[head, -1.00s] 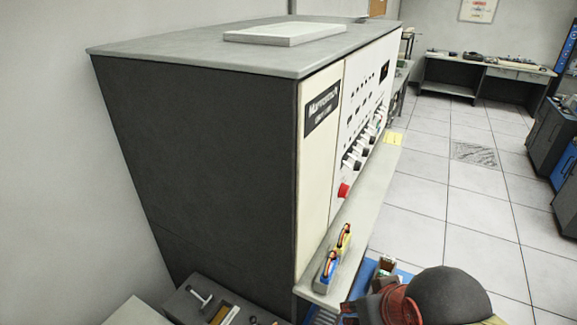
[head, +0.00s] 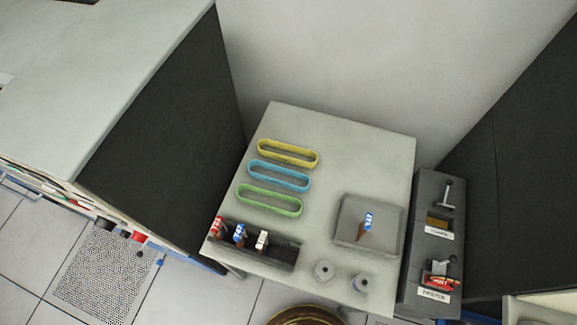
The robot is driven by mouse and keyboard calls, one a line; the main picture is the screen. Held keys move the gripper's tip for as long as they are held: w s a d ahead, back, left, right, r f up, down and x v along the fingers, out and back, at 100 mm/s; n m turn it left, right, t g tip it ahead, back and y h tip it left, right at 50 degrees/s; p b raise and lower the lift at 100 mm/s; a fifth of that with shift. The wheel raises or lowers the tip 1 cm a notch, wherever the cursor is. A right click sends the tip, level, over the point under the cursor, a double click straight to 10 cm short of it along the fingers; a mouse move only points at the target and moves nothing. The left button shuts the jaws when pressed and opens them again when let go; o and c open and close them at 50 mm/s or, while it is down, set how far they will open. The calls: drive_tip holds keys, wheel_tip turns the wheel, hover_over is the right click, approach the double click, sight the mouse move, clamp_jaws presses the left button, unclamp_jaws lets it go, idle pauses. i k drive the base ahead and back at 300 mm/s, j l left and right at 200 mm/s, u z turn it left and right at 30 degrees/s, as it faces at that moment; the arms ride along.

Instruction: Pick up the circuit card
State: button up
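A small blue-and-white piece with a brown lower part (head: 367,224) lies in a shallow grey tray (head: 341,233) on the right of a pale table. It may be the circuit card, but it is too small to tell. A dark rack (head: 285,256) at the table's front left holds a red-and-white piece (head: 217,228), a blue-and-white piece (head: 240,234) and a white piece (head: 262,240), all standing up. None of these is clearly a circuit card. My gripper is out of view.
The table (head: 340,140) also bears yellow (head: 268,158), blue (head: 259,177) and green (head: 250,197) oblong rings and two grey spools (head: 323,271). A dark unit with levers (head: 424,195) stands right of it. A big cabinet (head: 165,120) stands left; tiled floor lies in front.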

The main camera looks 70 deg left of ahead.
sight(240, 234)
drive_tip(key=u, duration=3.3)
drive_tip(key=z, duration=0.5)
drive_tip(key=j+z, duration=0.35)
drive_tip(key=j, duration=0.15)
drive_tip(key=j+z, duration=0.3)
drive_tip(key=j, duration=0.15)
drive_tip(key=k+j+z, duration=0.15)
drive_tip(key=j+z, duration=0.2)
drive_tip(key=j, duration=1.25)
drive_tip(key=i, duration=0.15)
drive_tip(key=l+z, duration=0.05)
